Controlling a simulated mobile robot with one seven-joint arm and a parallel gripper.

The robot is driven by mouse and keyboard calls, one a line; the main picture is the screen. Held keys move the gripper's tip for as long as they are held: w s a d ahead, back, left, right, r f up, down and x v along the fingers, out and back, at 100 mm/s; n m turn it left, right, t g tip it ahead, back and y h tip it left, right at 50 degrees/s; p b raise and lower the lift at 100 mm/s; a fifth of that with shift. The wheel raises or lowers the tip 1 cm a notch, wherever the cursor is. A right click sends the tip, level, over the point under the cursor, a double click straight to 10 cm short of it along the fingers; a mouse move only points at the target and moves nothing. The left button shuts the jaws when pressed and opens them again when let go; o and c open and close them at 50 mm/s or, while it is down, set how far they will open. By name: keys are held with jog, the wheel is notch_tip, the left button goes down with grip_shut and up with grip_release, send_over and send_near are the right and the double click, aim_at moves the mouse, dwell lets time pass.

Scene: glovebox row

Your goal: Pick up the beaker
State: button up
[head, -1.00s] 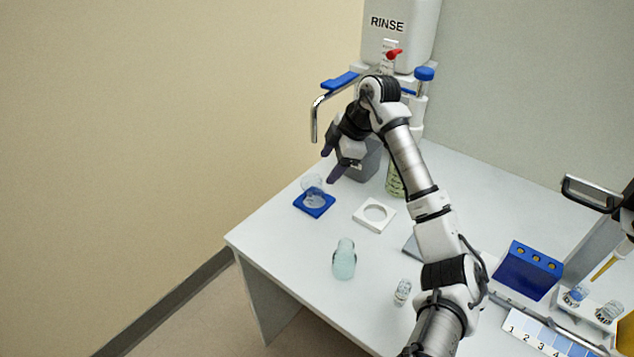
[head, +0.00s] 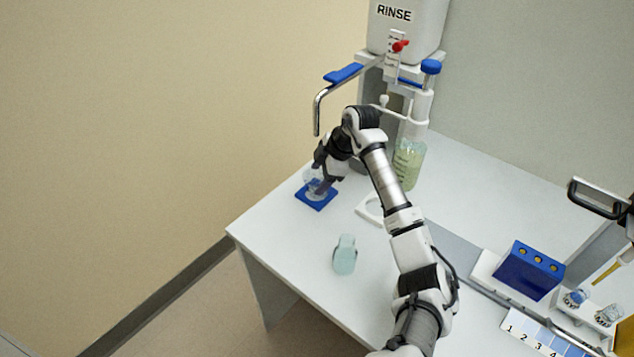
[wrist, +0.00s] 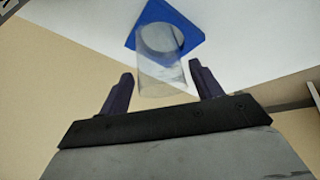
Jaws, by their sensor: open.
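The clear, see-through beaker (head: 311,175) stands on a blue square pad (head: 317,205) near the table's left edge. My gripper (head: 322,186) is beside it, pointing down, and hides part of it in the head view. In the wrist view my open gripper (wrist: 160,70) has one finger on each side of the beaker (wrist: 162,74). The beaker's near end lies between the fingertips, and the blue pad (wrist: 194,36) shows beyond it. I cannot tell whether either finger touches the glass.
A RINSE tank (head: 405,30) with a tap and curved metal spout (head: 318,110) stands behind. A vessel of greenish liquid (head: 408,165), a white ring (head: 368,210) and a pale blue-green bottle (head: 344,254) are nearby. A blue block (head: 528,270) stands right.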

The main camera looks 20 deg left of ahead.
aim_at(315, 181)
jog(key=x, duration=0.3)
jog(key=shift+a+f+p, duration=0.1)
jog(key=shift+f+p, duration=0.2)
jog(key=shift+p, duration=0.05)
jog(key=c, duration=0.8)
jog(key=shift+r, duration=0.1)
